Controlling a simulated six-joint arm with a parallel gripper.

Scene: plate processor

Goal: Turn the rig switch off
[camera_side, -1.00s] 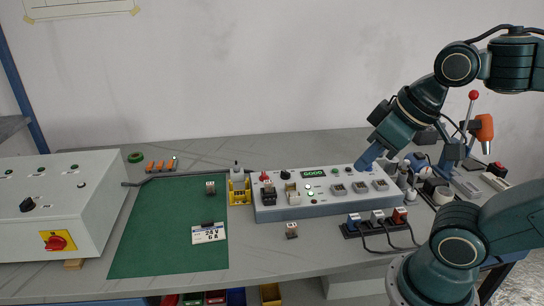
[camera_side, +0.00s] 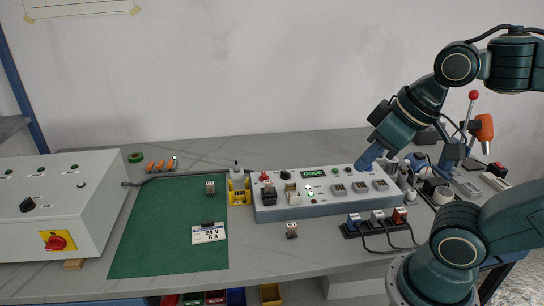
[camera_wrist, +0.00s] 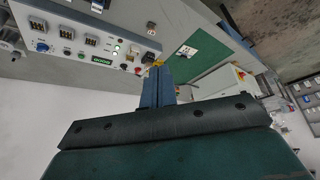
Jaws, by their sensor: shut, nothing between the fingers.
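The rig is a long pale grey panel box (camera_side: 330,208) with a lit green display (camera_side: 314,173), and it also shows in the wrist view (camera_wrist: 60,15). A black knob (camera_side: 285,174) stands left of the display. A red control (camera_side: 264,177) is further left. I cannot tell which of the small controls is the rig switch. A grey cabinet (camera_side: 105,200) at the left carries a red rotary switch (camera_side: 57,243) on a yellow plate and a black knob (camera_side: 27,205). My gripper (camera_side: 362,166) is shut and empty, above the rig's back right part; its blue fingers show in the wrist view (camera_wrist: 157,72).
A green mat (camera_side: 160,255) with a white label card (camera_side: 208,233) lies left of the rig. A yellow holder (camera_side: 239,192) stands at the rig's left end. Cabled plugs (camera_side: 377,218) sit in front. Bottles and tools crowd the right side.

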